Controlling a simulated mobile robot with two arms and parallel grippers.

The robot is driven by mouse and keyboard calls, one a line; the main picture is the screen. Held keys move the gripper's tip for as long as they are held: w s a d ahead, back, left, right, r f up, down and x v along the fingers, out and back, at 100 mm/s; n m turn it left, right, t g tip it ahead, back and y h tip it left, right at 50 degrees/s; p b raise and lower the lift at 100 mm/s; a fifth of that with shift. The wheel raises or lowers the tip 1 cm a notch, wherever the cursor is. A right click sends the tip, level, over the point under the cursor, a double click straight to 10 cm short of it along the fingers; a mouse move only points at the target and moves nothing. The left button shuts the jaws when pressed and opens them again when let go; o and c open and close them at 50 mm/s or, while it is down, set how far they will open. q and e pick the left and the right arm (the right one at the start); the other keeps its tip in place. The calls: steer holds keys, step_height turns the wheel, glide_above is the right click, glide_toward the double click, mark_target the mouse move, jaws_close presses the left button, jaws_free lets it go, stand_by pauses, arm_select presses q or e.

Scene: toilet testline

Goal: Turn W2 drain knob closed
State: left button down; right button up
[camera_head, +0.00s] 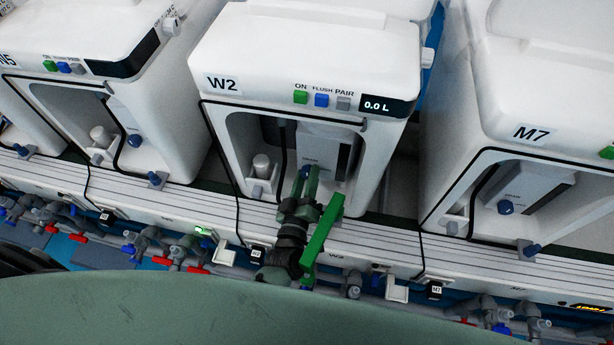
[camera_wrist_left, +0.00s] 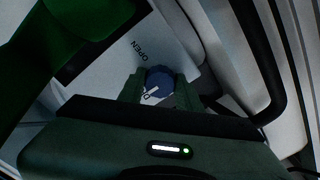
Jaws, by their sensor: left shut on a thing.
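The W2 unit (camera_head: 300,60) is a white housing in the middle of the head view, with a recessed bay below its label. My left gripper (camera_head: 305,178) reaches up into that bay from below. In the left wrist view, the blue drain knob (camera_wrist_left: 158,80) sits between the two green fingers of my left gripper (camera_wrist_left: 160,92), which are shut on it. A white pointer mark shows on the knob, and the word OPEN is on the grey panel (camera_wrist_left: 105,65) beside it. In the head view the fingers mostly hide the knob. My right gripper is not in view.
Unit M7 (camera_head: 545,70) stands to the right and another white unit (camera_head: 90,30) to the left. A row of grey pipes and valves with red and blue handles (camera_head: 180,250) runs along the front below the rail (camera_head: 380,240).

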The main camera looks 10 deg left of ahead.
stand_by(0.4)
arm_select(q)
steer(key=c, duration=1)
jaws_free()
steer(key=shift+o, duration=0.2)
